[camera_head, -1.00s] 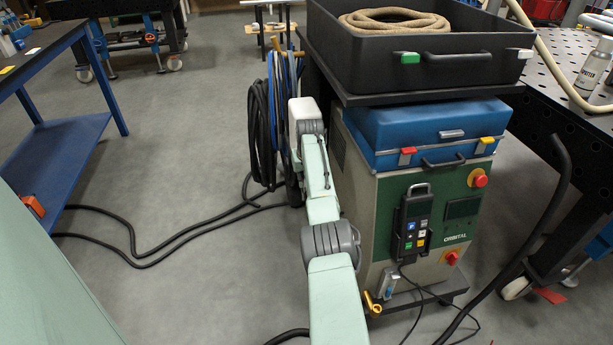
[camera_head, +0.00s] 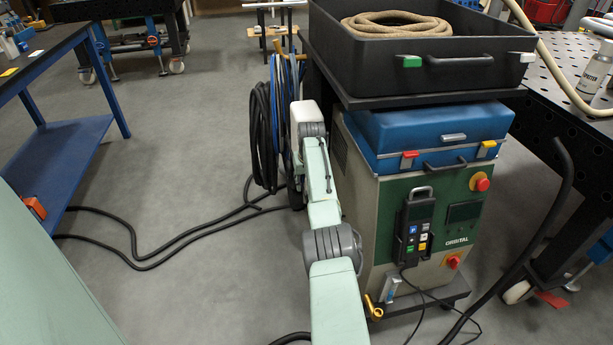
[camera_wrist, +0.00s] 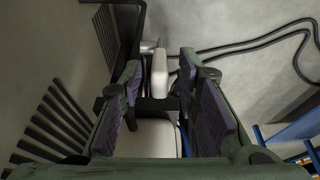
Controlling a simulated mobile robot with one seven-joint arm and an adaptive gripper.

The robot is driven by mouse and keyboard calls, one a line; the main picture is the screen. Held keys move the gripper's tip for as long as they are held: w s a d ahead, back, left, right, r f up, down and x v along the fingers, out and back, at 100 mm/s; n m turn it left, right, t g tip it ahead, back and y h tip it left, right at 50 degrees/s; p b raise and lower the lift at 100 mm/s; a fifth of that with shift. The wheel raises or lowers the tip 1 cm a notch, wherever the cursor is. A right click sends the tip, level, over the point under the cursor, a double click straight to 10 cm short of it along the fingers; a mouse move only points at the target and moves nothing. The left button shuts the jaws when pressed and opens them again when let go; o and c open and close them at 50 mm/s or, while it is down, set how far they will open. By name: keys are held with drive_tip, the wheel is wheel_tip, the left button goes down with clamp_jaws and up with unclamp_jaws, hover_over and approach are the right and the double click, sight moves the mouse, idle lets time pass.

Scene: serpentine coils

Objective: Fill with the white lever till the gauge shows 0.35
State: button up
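A white lever (camera_wrist: 160,75) with rounded edges shows in the wrist view, fixed to a grey metal fitting (camera_wrist: 148,46). My gripper (camera_wrist: 162,72) is open. Its two dark-padded fingers stand to the left and right of the lever, with a gap on each side. Whether either finger touches it cannot be told. In the head view my arm reaches away along the left side of the grey and green machine, and the fingers and the lever cannot be made out there. I see no readable gauge in either view.
The machine (camera_head: 400,272) carries a blue case (camera_head: 425,140) and stands under a black tray (camera_head: 350,75) holding coiled rope (camera_head: 397,23). Dark hoses (camera_head: 262,135) hang beside my arm, and cables cross the floor. Open floor (camera_head: 200,140) lies to the left.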

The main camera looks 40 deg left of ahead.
drive_tip(key=v, duration=1.1)
drive_tip(key=shift+r, duration=0.4)
